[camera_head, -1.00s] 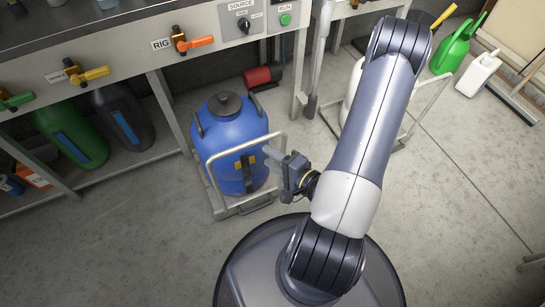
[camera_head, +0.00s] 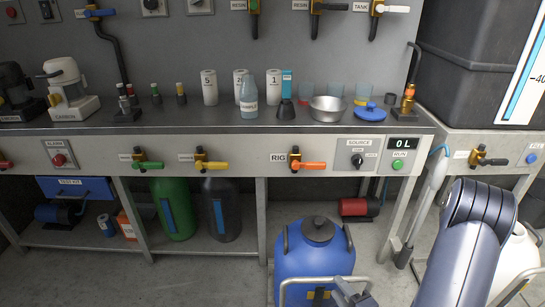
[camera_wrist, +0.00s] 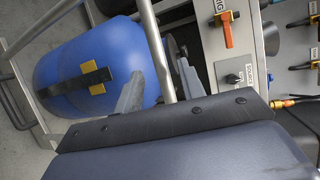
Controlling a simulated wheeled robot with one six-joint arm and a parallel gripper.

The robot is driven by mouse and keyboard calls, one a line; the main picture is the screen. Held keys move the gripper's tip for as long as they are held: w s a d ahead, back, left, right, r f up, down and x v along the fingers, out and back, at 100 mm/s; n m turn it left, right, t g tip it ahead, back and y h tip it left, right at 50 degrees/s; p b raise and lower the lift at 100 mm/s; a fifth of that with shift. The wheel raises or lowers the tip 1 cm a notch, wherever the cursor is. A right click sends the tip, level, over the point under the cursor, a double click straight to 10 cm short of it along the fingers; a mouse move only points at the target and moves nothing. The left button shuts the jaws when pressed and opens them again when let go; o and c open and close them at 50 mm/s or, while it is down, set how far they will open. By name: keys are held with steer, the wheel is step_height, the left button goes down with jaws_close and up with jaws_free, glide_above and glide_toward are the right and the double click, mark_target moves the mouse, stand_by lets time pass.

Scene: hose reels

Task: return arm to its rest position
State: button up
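My arm (camera_head: 465,245) shows at the lower right of the head view, folded in front of the workbench. My gripper (camera_head: 348,294) is partly cut off at the bottom edge there, in front of the blue drum (camera_head: 312,262). In the wrist view my gripper (camera_wrist: 160,88) has its two grey fingers apart, with no object clearly held. A metal cart rail (camera_wrist: 155,45) shows in the gap between them; I cannot tell its depth from the fingers. The blue drum also fills the left of the wrist view (camera_wrist: 60,60).
The workbench (camera_head: 225,130) with valves, bottles and a bowl spans the back. A large dark tank (camera_head: 475,60) stands at the right. A white container (camera_head: 518,255) is behind my arm. Concrete floor (camera_head: 205,280) is free left of the drum.

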steer(key=x, duration=0.6)
steer(key=shift+b, duration=0.4)
